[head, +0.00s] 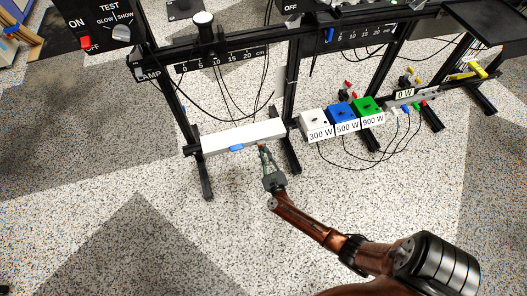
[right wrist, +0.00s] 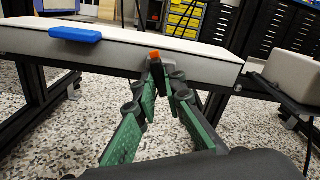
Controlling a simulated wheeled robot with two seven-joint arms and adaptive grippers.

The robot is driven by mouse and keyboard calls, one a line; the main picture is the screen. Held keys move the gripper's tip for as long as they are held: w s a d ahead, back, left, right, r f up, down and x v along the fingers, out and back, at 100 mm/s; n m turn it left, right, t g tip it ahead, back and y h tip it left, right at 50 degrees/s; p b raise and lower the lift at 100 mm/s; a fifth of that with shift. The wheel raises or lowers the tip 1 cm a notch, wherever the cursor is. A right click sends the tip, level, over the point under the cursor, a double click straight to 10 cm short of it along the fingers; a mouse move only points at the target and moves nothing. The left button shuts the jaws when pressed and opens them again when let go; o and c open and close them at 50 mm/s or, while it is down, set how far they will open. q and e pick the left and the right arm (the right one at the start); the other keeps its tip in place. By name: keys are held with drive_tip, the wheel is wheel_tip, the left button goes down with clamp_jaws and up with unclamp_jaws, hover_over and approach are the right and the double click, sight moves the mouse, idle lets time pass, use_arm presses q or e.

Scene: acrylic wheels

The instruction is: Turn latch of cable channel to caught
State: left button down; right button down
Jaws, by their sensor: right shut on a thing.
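The cable channel (head: 220,141) is a long white box fixed low across the black frame. It also fills the upper part of the right wrist view (right wrist: 110,52). A blue tab (head: 236,148) sits on its front edge and shows at the left in the right wrist view (right wrist: 76,34). My right gripper (head: 262,147) is at the channel's front face, right of the blue tab. In the right wrist view its green-padded fingers (right wrist: 156,66) come together on a small orange-tipped latch (right wrist: 154,55). The fingertips hide most of the latch, and its turn angle is unclear. My left gripper is not in view.
White (head: 314,122), blue (head: 341,112) and green (head: 366,106) wattage blocks stand right of the channel, with thin cables hanging below. Black posts flank the channel. The speckled floor in front is clear.

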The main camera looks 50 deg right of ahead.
drive_tip(key=shift+f+m, duration=0.1)
drive_tip(key=shift+m, duration=0.3)
drive_tip(key=m, duration=0.4)
drive_tip(key=c, duration=1.9)
unclamp_jaws()
drive_tip(key=shift+s+a, duration=0.1)
drive_tip(key=shift+s, duration=0.05)
drive_tip(key=shift+p+v, duration=0.45)
drive_tip(key=shift+v, duration=2.9)
